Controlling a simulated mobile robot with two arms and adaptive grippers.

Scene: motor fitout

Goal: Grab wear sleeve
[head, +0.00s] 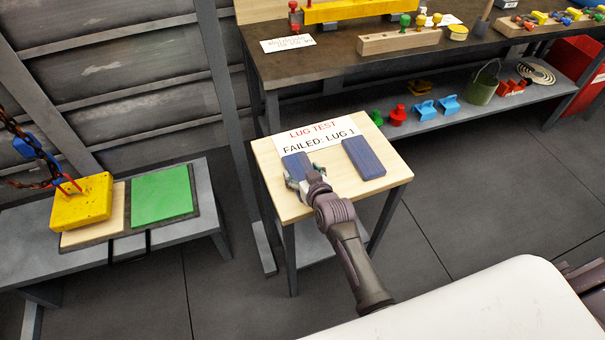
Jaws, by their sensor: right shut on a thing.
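A small wooden-topped table (384,195) stands in the middle. Two flat blue blocks lie on it, a left blue block (295,163) and a right blue block (364,158). No label shows which thing is the wear sleeve. My right gripper (300,180) is at the near end of the left blue block and is shut on it. The fingers and wrist hide that end, and I cannot tell whether the block is lifted. The right blue block is apart from the gripper. My left gripper is not in view.
A sign reading "LUG TEST FAILED: LUG 1" (320,134) lies behind the blocks. A workbench (330,65) with a lower shelf stands behind. On the left, a low bench (205,205) holds a yellow block (81,201) with a chain and a green plate (161,194).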

